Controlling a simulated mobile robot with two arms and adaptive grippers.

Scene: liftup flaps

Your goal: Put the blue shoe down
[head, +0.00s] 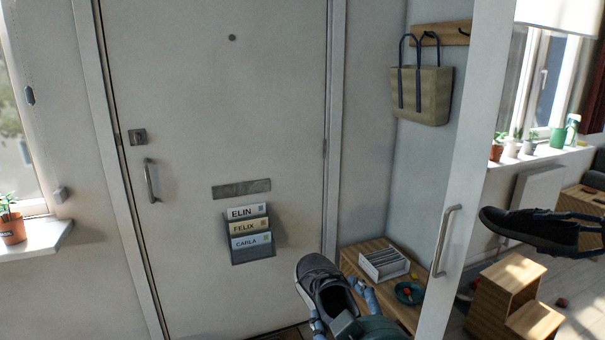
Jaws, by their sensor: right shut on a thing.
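A dark grey-blue shoe (318,276) with a pale sole is at the bottom centre, its toe pointing up and away from me. My right gripper (343,306) is shut on its heel end, with bluish fingers along both sides. The shoe is held in the air in front of the door. A second view of a dark shoe (528,226) shows at the right edge, side-on and off the floor. I cannot tell whether it is a mirror reflection. My left gripper is not in view.
The white door (225,110) has a mail pocket (253,254). A bag (421,95) hangs above.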

